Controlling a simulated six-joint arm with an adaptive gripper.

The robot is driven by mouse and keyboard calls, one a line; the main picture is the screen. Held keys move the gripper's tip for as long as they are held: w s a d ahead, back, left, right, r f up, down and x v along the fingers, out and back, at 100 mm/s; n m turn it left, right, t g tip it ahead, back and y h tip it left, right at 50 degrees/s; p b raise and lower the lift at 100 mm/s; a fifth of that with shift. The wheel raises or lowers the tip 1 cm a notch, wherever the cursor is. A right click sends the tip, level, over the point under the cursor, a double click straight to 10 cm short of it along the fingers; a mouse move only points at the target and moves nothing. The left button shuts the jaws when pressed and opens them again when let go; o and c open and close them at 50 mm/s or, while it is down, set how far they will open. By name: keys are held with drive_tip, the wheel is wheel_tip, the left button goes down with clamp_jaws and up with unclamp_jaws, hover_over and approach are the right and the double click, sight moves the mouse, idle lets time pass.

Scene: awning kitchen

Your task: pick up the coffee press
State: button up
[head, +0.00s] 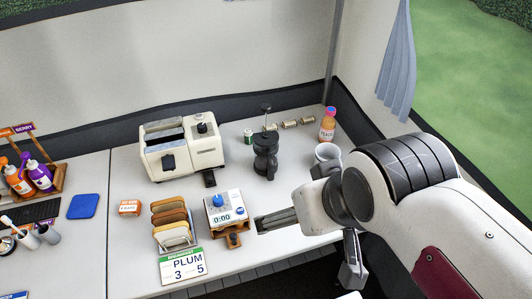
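The coffee press (265,158) is black and stands upright on the grey counter, with its plunger rod and knob raised above it. It is right of the cream toaster. My gripper (304,254) is at the counter's front edge, nearer the camera and to the right of the press. Its two fingers are spread wide apart and nothing shows between them. One finger reaches left over the counter; the other hangs down past the front edge. The gripper is apart from the press.
A toaster (182,148), a timer (222,212) and a toast rack (172,226) stand left of the press. A white cup (327,153) and a juice bottle (327,124) stand to its right. Counter in front of the press is clear.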

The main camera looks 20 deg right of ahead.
drive_tip(key=c, duration=2)
drive_tip(key=shift+c, duration=0.2)
